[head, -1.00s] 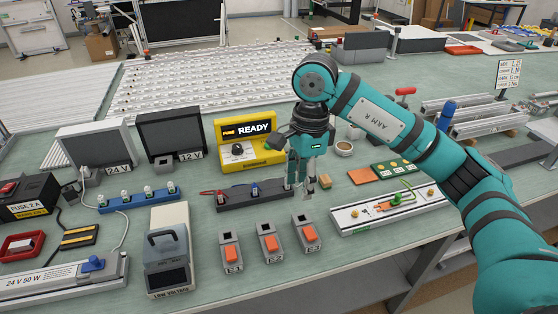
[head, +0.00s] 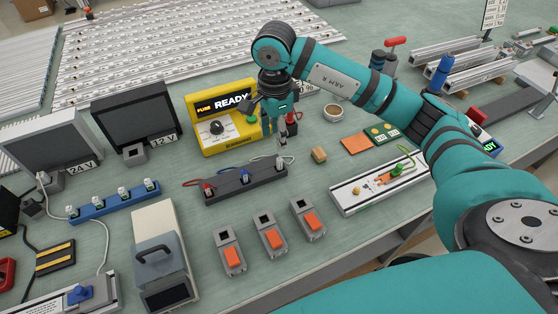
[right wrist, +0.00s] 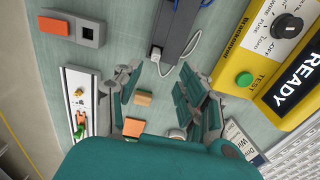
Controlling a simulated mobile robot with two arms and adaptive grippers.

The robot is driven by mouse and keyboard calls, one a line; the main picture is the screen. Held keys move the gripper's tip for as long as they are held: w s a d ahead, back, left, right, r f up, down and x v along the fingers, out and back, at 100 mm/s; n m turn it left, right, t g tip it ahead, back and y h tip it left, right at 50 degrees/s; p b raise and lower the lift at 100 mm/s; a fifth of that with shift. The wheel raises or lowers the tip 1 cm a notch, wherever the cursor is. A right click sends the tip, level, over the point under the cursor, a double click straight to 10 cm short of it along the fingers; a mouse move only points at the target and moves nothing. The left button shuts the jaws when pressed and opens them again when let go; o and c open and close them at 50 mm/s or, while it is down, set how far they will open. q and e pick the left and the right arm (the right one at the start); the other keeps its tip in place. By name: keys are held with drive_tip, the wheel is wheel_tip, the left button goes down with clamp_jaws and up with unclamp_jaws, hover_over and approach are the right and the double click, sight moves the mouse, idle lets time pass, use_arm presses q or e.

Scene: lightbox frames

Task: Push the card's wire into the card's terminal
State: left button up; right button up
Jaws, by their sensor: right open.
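The dark wire rail (head: 228,190) stands mid-table with a red, a blue and a white plug on it. The white plug (head: 280,163) is at its right end; in the right wrist view a grey-white plug (right wrist: 156,55) carries a looped white wire (right wrist: 187,55). A white terminal board (head: 345,203) with a green wire (head: 406,156) lies to the right. A small text card (head: 494,15) stands at the back right, its text unreadable. My right gripper (head: 284,139) is open and empty over the rail's right end, its fingers (right wrist: 155,82) apart. My left gripper is out of view.
A yellow tester (head: 205,101) marked READY stands behind the rail. Three grey boxes with orange switches (head: 270,238) stand in front. A small tan block (head: 319,155), an orange square (head: 356,144) and a round bowl (head: 333,112) lie right of the gripper.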

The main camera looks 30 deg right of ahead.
sight(279, 158)
wheel_tip(279, 158, down, 5)
drive_tip(key=shift+s+d+r+p, duration=0.1)
drive_tip(key=shift+s+r+p, duration=0.05)
drive_tip(key=shift+p, duration=0.45)
drive_tip(key=f, duration=0.1)
drive_tip(key=f+p, duration=0.1)
drive_tip(key=f, duration=0.1)
drive_tip(key=shift+s+d+f+p, duration=0.2)
drive_tip(key=shift+d+f+p, duration=0.05)
drive_tip(key=shift+f+p, duration=0.1)
drive_tip(key=shift+f, duration=0.5)
clamp_jaws()
